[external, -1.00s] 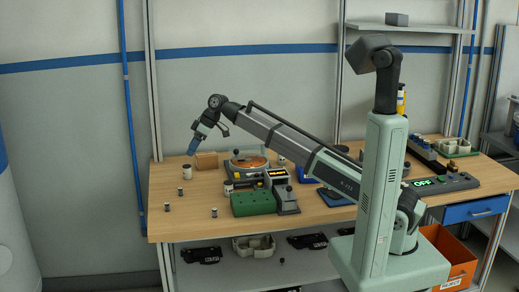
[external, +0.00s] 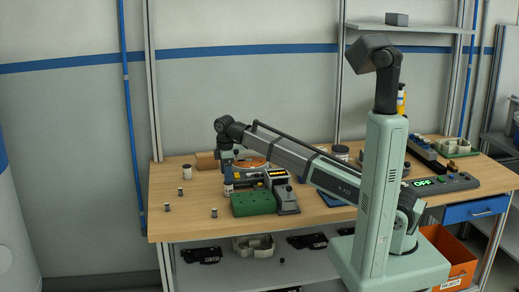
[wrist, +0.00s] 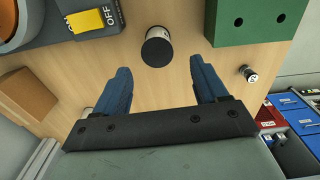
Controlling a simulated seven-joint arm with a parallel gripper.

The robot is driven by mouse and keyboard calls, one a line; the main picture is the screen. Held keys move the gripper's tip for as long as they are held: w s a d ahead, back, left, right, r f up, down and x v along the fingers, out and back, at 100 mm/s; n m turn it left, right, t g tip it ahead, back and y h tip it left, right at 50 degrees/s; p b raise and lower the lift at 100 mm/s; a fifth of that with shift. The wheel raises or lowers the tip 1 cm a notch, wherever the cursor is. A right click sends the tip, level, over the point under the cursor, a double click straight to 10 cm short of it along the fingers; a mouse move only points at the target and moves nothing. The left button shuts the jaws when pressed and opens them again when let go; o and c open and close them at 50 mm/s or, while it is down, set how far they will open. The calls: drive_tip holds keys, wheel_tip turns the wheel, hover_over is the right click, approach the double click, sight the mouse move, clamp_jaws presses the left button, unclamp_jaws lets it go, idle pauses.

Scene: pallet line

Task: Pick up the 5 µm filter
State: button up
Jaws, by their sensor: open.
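A short cylinder with a dark top and a pale, marked side (wrist: 157,47) stands on the wooden bench. It is probably the 5 µm filter, but I cannot read its label. In the external view it shows beside the green block (external: 228,190), partly hidden by my gripper. My gripper (wrist: 160,66) is open and empty, its two blue fingers pointing at the cylinder, one to each side. In the external view my gripper (external: 227,178) hangs pointing down just above it. I cannot tell the exact height gap.
The green block (wrist: 258,20) stands close on the right in the wrist view, with a device with a yellow switch (wrist: 88,20) at upper left. A cardboard box (wrist: 27,93) is at left. A small cylinder (wrist: 248,74) stands near the right finger. Another pale cylinder (external: 187,172) stands apart.

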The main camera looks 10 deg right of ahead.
sight(229, 186)
drive_tip(key=shift+f, duration=0.95)
drive_tip(key=shift+w+d+f, duration=0.1)
drive_tip(key=shift+d+f, duration=0.1)
drive_tip(key=shift+f, duration=1.15)
drive_tip(key=shift+w+d+f, duration=0.1)
drive_tip(key=shift+d+f, duration=0.1)
drive_tip(key=shift+f, duration=1.1)
drive_tip(key=c, duration=1.1)
drive_tip(key=shift+r, duration=0.2)
